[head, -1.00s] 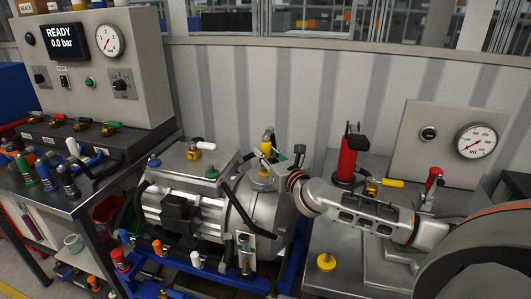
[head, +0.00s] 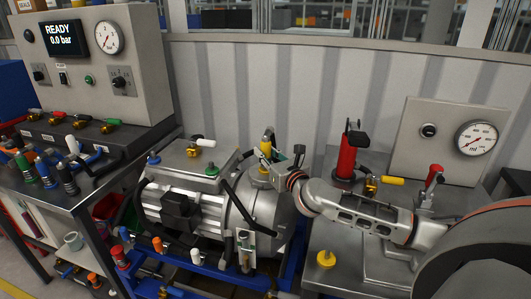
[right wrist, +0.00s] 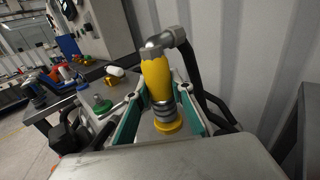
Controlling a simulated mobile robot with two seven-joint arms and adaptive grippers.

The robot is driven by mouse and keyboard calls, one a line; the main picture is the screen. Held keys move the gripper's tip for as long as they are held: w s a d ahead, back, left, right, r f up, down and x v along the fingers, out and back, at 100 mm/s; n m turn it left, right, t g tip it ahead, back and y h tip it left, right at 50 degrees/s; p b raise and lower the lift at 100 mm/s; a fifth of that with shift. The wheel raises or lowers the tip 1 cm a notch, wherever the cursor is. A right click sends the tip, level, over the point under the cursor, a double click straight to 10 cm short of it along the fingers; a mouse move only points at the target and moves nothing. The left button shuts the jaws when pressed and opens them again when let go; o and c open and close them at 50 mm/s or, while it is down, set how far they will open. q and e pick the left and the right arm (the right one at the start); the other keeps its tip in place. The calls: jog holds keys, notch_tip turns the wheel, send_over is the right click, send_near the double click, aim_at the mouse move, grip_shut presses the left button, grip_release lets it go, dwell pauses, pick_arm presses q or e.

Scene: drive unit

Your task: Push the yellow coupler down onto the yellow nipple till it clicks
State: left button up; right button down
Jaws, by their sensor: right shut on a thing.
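The yellow coupler (head: 266,142) stands roughly upright at the top of the silver drive unit (head: 262,205). In the right wrist view the coupler (right wrist: 157,78) has a grey metal elbow on top and a ribbed grey collar below. My right gripper (head: 272,158) is shut on the coupler, with a teal-lined finger on each side of it. Below the collar is a yellow ring (right wrist: 168,127), seemingly at the yellow nipple. The nipple itself is largely hidden, so I cannot tell whether the coupler is seated. My left gripper is not in view.
A black hose (right wrist: 205,95) runs from the elbow behind the right finger. A green-topped fitting (head: 211,171) and a white-handled valve (head: 198,146) stand left of the coupler. A red cylinder (head: 348,155) stands on the right bench. A corrugated wall is behind.

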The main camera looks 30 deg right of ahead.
jog(key=shift+f, duration=0.55)
dwell(0.4)
jog(key=c, duration=1.7)
grip_release()
jog(key=shift+r, duration=0.1)
jog(key=shift+s, duration=0.1)
jog(key=s, duration=0.8)
jog(key=s+a, duration=0.1)
jog(key=s, duration=0.2)
jog(key=shift+s, duration=0.4)
